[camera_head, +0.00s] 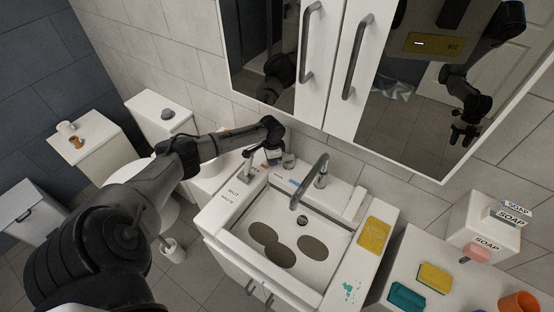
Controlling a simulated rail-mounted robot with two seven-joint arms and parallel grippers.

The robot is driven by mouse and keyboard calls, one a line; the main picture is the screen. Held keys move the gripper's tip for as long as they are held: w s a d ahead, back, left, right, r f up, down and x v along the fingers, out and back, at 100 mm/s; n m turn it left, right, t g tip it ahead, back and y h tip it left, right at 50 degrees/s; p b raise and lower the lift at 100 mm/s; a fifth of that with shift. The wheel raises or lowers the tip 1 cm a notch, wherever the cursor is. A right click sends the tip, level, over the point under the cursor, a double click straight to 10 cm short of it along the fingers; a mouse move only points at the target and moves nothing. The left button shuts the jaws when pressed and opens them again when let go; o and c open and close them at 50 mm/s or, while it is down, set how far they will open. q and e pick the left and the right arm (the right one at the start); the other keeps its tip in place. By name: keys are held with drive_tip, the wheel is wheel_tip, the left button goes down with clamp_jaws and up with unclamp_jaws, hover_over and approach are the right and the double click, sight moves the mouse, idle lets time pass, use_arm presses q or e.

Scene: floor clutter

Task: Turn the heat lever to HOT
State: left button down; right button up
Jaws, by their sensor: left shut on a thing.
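The white sink (323,268) stands in the middle, with a grey faucet (318,172) at its back. My left arm reaches in from the left, and my left gripper (254,166) is down at the back left corner of the sink. It is shut on a small grey lever there, which I take as the heat lever; fingers and hand hide most of it. A blue mark (293,183) shows on the back ledge right of the gripper. The lever's exact angle is too small to tell. My right gripper is not directly in view.
A mirrored cabinet (322,75) hangs close above the sink and reflects an arm. A yellow sponge (374,235) lies on the sink's right rim. Dark stains (281,254) mark the basin. A counter at right holds sponges and a soap dispenser (484,222). A toilet stands left.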

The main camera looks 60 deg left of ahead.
use_arm(q)
drive_tip(key=c, duration=1.1)
unclamp_jaws()
drive_tip(key=shift+r, duration=0.5)
wheel_tip(320, 180, up, 6)
drive_tip(key=shift+f, duration=0.25)
drive_tip(key=shift+r, duration=0.5)
